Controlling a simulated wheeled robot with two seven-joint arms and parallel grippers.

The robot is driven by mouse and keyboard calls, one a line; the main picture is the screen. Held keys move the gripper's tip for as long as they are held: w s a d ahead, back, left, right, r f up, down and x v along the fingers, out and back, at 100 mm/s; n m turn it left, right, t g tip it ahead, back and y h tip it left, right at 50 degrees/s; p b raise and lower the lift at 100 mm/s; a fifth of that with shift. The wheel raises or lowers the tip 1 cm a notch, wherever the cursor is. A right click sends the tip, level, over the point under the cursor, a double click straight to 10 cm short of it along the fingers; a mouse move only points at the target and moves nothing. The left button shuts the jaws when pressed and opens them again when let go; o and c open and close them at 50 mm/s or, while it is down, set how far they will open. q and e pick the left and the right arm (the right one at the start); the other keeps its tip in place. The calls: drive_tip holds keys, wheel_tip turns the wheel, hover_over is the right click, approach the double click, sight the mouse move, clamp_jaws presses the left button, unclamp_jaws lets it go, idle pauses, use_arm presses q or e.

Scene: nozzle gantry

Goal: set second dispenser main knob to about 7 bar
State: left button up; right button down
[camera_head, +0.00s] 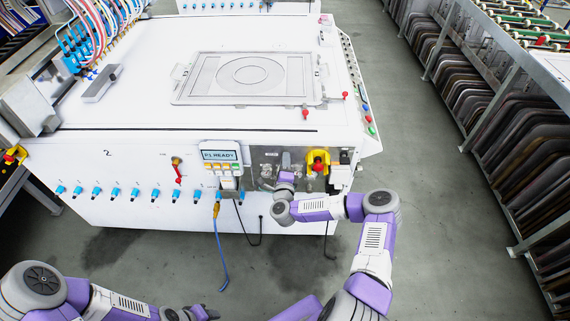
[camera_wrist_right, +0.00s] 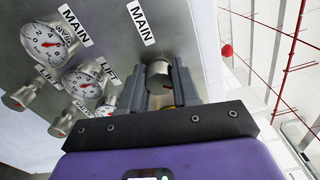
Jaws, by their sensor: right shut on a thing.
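The silver knob (camera_wrist_right: 158,75) sits below a label reading MAIN (camera_wrist_right: 140,22) on the grey metal panel (camera_wrist_right: 110,40) in the right wrist view. My right gripper (camera_wrist_right: 159,80) is shut on this knob, one dark finger on each side. In the head view my right gripper (camera_head: 284,182) reaches the panel at the machine's front, its fingertips hard to make out. A round white gauge (camera_wrist_right: 48,42) with a red needle stands to the left, by another MAIN label. I cannot tell which gauge belongs to the held knob, nor read a pressure. My left gripper is out of view.
A second gauge (camera_wrist_right: 83,82) and a silver knob (camera_wrist_right: 62,123) lie close to the gripper's left. In the head view a display (camera_head: 220,156) reads P1 READY left of the panel. A yellow-and-red switch (camera_head: 318,163) is to the right. Cables hang below.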

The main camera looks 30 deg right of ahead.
drive_tip(key=shift+m, duration=0.9)
drive_tip(key=shift+a, duration=0.1)
drive_tip(key=c, duration=0.8)
unclamp_jaws()
drive_tip(key=p+v, duration=0.1)
drive_tip(key=v, duration=0.6)
drive_tip(key=shift+s+a, duration=0.1)
drive_tip(key=shift+s, duration=0.2)
